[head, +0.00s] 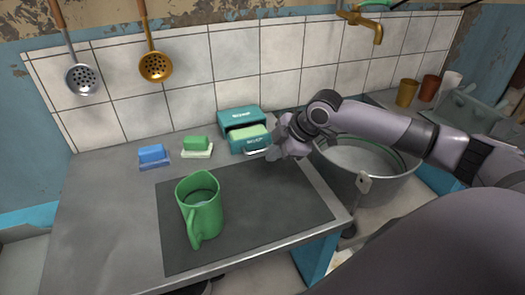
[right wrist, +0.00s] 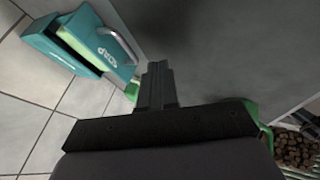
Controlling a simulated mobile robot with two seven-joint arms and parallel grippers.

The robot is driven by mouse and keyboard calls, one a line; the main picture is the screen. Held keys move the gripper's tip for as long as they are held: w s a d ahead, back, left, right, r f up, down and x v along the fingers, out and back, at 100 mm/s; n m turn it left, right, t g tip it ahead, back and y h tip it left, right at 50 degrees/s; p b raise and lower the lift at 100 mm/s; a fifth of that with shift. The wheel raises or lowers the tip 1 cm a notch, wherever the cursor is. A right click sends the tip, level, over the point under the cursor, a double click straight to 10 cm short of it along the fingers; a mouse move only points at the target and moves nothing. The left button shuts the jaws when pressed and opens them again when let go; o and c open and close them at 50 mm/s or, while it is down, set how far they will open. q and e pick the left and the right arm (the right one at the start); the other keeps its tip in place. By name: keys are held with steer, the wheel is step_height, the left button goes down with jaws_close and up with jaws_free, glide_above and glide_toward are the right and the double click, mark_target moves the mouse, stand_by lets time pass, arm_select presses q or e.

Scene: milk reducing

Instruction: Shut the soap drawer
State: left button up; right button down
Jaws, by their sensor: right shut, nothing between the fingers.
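The teal soap box (head: 238,114) stands on the counter against the tiled wall. Its soap drawer (head: 248,146) is pulled out toward the front, with a pale green bar of soap inside and a metal handle on its face. In the right wrist view the drawer front (right wrist: 112,52), marked SOAP, is at upper left. My right gripper (head: 275,151) is beside the drawer's front right corner; its fingers (right wrist: 157,68) are shut and empty. They look apart from the handle in the wrist view. My left gripper is in neither view.
A green mug (head: 201,208) stands on the dark mat (head: 285,222). A green soap bar on a dish (head: 197,153) and a blue sponge or block (head: 152,157) lie left of the box. A large metal pot (head: 372,185) is at right, below my forearm.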

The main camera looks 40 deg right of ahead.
mark_target(251, 138)
steer(key=w+f, duration=0.1)
steer(key=w, duration=0.1)
steer(key=w+f, duration=0.1)
steer(key=shift+a+f, duration=0.25)
steer(key=shift+f, duration=0.1)
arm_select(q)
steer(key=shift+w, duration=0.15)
arm_select(e)
steer(key=shift+w+d+f, duration=0.15)
steer(key=shift+w, duration=0.45)
steer(key=shift+w+d+f, duration=0.1)
steer(key=shift+w+d, duration=0.05)
steer(key=shift+w, duration=0.45)
steer(key=shift+w, duration=0.1)
